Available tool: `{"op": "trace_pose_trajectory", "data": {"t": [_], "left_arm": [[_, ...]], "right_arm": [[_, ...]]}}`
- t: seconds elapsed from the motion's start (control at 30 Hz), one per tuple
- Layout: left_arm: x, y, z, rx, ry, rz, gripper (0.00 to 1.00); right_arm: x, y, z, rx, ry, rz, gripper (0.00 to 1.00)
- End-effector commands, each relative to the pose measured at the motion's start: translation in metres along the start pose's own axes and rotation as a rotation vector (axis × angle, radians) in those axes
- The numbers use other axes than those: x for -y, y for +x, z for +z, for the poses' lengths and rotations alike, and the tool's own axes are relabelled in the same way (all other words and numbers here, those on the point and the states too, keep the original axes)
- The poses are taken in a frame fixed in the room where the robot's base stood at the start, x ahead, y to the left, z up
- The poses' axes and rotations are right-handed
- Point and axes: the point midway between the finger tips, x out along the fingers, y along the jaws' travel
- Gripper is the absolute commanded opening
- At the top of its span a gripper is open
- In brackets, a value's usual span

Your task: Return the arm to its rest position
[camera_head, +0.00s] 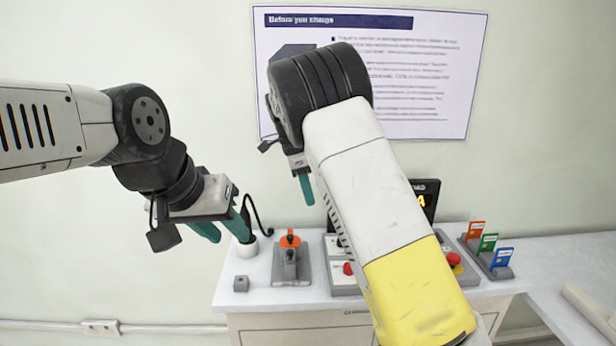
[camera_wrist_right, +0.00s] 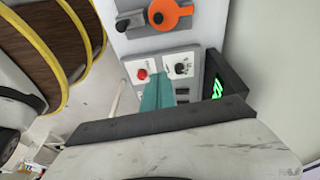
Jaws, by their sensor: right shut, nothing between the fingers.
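My left gripper (camera_head: 226,233) hangs in the air at the left of the head view, above and left of the white bench. Its two teal fingers are apart with nothing visible between them. My right arm reaches up across the middle of the head view. My right gripper (camera_head: 306,190) points down above the bench, partly hidden behind its own arm. In the right wrist view its teal fingers (camera_wrist_right: 158,92) are together and hold nothing.
An orange-handled switch (camera_head: 290,241), a small grey block (camera_head: 241,284) and a control panel with a red button (camera_head: 348,268) are on the bench. A display (camera_head: 426,198) stands behind, partly hidden. Coloured cards (camera_head: 488,243) stand in a holder at right. A poster (camera_head: 430,85) hangs behind.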

Motion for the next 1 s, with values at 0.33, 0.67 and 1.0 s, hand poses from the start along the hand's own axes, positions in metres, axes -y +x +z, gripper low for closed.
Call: {"op": "trace_pose_trajectory", "data": {"t": [0.33, 0.67, 1.0], "left_arm": [[0.0, 0.0, 0.0, 0.0, 0.0, 0.0, 0.36], [0.0, 0.0, 0.0, 0.0, 0.0, 0.0, 0.36], [0.0, 0.0, 0.0, 0.0, 0.0, 0.0, 0.36]], "right_arm": [[-0.091, -0.034, -0.097, 0.299, -0.43, -0.182, 0.0], [-0.204, -0.059, -0.135, 0.262, -0.89, -0.533, 0.0], [-0.298, -0.047, -0.135, -0.066, -1.285, -0.745, 0.0]]}}
